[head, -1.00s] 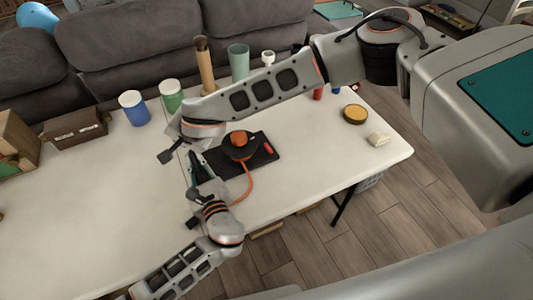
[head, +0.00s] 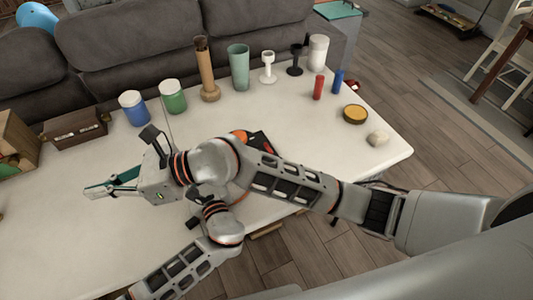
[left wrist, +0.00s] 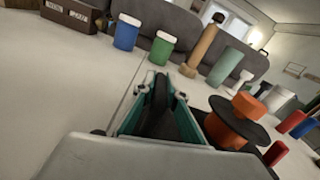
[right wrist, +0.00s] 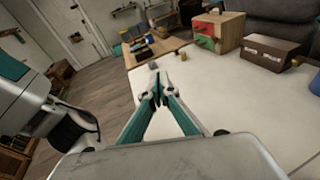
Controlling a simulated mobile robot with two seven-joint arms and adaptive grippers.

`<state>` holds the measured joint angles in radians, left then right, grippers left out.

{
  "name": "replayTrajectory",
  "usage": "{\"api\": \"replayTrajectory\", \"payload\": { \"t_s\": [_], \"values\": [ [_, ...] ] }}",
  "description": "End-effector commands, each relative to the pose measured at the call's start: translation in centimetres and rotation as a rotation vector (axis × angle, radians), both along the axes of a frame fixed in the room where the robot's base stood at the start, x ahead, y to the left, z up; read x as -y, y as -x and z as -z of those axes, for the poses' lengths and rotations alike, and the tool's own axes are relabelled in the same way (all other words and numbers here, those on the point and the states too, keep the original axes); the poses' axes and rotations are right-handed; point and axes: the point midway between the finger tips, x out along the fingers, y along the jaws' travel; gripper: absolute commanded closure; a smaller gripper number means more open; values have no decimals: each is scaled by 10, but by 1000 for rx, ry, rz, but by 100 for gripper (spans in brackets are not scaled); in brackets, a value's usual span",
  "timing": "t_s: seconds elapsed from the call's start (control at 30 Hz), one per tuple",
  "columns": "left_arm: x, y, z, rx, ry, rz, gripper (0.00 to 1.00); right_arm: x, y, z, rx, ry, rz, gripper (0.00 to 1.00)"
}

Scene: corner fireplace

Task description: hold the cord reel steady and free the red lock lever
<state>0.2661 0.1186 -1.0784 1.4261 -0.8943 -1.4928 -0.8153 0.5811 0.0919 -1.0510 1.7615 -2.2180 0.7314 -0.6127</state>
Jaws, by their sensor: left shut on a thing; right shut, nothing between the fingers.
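The cord reel (left wrist: 240,122) has an orange hub, a black disc and a black base. In the head view my right arm covers most of it, leaving some orange (head: 241,134) showing. The red lock lever (left wrist: 275,153) sits low at the right in the left wrist view, beside the reel. My left gripper (left wrist: 160,95) is shut at the reel's left side, on what looks like a dark part of its base; the exact contact is hidden. My right gripper (head: 92,189) is shut and empty, left of the reel, pointing left over the table.
A blue jar (head: 133,108), green jar (head: 173,96), brown tube (head: 206,75) and teal cup (head: 239,68) stand along the back. A yellow-topped tin (head: 355,114) and pale block (head: 378,138) lie at right. The left tabletop (head: 60,240) is bare. My arms cross near the reel.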

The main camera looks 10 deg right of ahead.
Motion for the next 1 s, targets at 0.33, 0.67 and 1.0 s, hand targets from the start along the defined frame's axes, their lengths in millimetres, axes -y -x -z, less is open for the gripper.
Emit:
{"api": "replayTrajectory", "payload": {
  "t_s": [0.33, 0.67, 1.0],
  "values": [
    [0, 0, 0, 0, 0, 0, 100, 88, -53, 2, -408, -288, 282, 100],
    [0, 0, 0, 0, 0, 0, 100, 223, -86, 62, -721, -498, 605, 100],
    [0, 0, 0, 0, 0, 0, 100, 372, -66, 139, -919, -629, 929, 100]
  ]
}}
